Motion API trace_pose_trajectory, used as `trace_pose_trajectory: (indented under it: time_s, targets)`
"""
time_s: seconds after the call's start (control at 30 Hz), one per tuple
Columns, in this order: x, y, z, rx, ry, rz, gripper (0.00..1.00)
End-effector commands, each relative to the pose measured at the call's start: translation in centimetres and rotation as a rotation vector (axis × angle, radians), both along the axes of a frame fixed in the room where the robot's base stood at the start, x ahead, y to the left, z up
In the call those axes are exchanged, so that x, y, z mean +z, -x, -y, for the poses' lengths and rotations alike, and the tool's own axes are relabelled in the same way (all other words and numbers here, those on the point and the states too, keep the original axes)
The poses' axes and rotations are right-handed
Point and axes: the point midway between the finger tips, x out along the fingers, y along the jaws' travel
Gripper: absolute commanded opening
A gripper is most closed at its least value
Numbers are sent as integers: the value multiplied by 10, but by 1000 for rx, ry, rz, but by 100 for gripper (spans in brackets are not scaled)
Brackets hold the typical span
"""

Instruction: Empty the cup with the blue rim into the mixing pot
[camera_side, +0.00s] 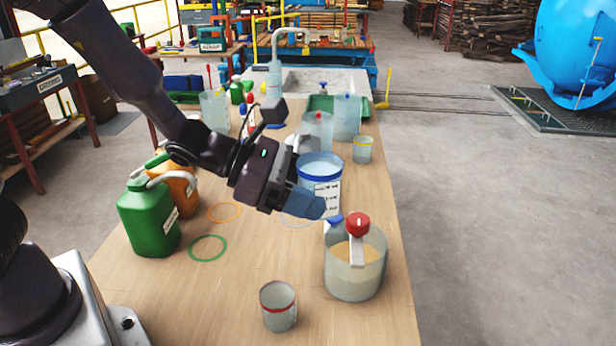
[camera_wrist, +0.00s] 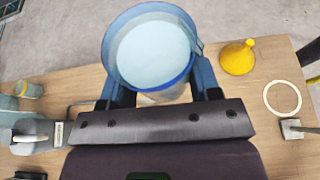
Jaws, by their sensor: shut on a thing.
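The cup with the blue rim (camera_side: 319,178) is upright and nearly full of pale blue liquid. My gripper (camera_side: 308,202) is shut on its side. The wrist view shows the cup (camera_wrist: 150,52) between the two blue fingers of my gripper (camera_wrist: 160,90), with its liquid level. I cannot tell whether its base is clear of the table. A clear, wide pot (camera_side: 356,281), apparently the mixing pot, stands nearer the camera and to the right. It holds tan contents, and a red-knobbed white piece stands at it.
A green jug (camera_side: 148,220) and an orange jug (camera_side: 180,187) stand left. A yellow-rimmed cup (camera_side: 362,150) and clear vessels stand behind. Green (camera_side: 208,248) and orange (camera_side: 224,212) rings mark bare table.

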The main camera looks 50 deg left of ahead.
Motion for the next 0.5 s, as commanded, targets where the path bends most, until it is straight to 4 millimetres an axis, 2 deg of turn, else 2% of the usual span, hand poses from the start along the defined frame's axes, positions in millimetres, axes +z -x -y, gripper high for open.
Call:
trace_pose_trajectory:
  time_s: [0.27,0.5]
  targets:
    - [-43,0,-1,3,-2,-5,26]
    - [-97,1,-2,6,-2,-8,26]
